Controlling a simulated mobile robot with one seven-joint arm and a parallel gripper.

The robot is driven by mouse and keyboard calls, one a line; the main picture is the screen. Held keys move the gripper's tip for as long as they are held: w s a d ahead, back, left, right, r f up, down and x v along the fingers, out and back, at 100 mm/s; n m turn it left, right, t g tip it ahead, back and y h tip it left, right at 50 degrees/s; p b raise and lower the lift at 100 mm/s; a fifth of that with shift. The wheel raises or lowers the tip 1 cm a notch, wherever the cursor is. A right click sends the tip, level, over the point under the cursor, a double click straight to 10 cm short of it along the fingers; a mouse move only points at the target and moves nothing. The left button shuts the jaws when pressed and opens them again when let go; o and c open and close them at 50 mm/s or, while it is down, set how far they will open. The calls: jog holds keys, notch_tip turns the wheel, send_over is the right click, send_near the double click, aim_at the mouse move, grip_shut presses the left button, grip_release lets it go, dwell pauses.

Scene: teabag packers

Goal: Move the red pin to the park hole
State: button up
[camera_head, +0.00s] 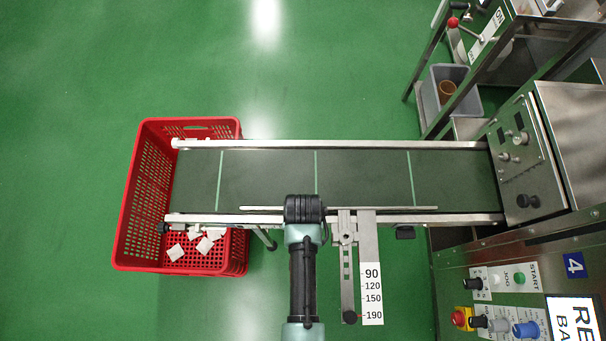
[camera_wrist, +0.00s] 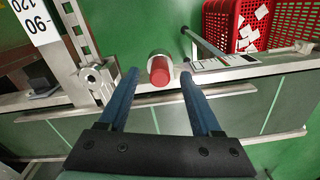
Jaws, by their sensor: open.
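The red pin (camera_wrist: 160,72) shows in the wrist view as a red, round-ended cylinder at the near metal rail of the conveyor. My gripper (camera_wrist: 160,74) is open, with one blue finger on each side of the pin and visible gaps between. I cannot tell how far the fingertips are above or below its end. In the head view my arm covers the pin and the fingers. I cannot make out the park hole for certain in either view.
A slotted bar (camera_head: 347,275) and a number scale (camera_head: 371,285) stick out from the conveyor (camera_head: 270,180) beside my arm. A red crate (camera_head: 128,235) with white packets stands at the belt's left end. Machine panels (camera_head: 500,305) stand at the right.

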notch_tip(320, 180, up, 11)
jog(key=shift+r+p, duration=0.15)
jog(key=shift+p, duration=0.25)
dwell(0.4)
